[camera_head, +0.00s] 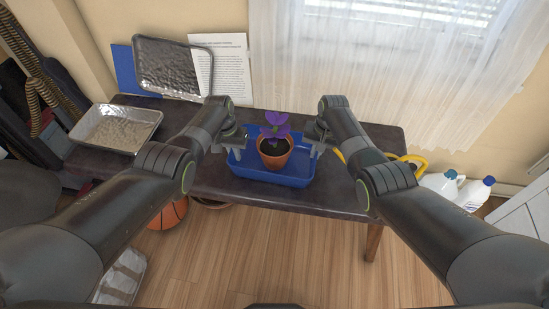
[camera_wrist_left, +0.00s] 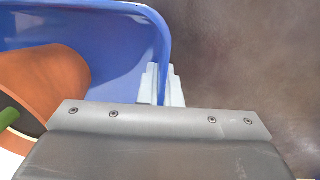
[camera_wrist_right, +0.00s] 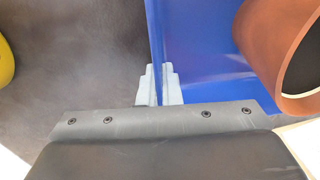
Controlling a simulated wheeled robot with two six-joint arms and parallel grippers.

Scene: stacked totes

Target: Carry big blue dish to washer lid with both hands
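The big blue dish (camera_head: 270,179) sits on the dark bench, with a terracotta pot (camera_head: 274,155) holding a purple plant inside it. My left gripper (camera_head: 238,143) is at the dish's left side; in the left wrist view its fingers (camera_wrist_left: 163,88) straddle the wall of the dish (camera_wrist_left: 120,50) closely. My right gripper (camera_head: 314,146) is at the dish's right side; in the right wrist view its fingers (camera_wrist_right: 158,88) close around that wall of the dish (camera_wrist_right: 205,65). The washer lid is not clearly identifiable; a white unit (camera_head: 525,210) shows at the right edge.
The dark bench (camera_head: 335,197) also bears a metal tray (camera_head: 118,128) at left and a yellow looped thing (camera_head: 412,160) at right. Another metal tray (camera_head: 173,68) and a printed sheet (camera_head: 228,65) lean at the wall. White bottles (camera_head: 470,192) stand right. A basketball (camera_head: 168,214) lies below.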

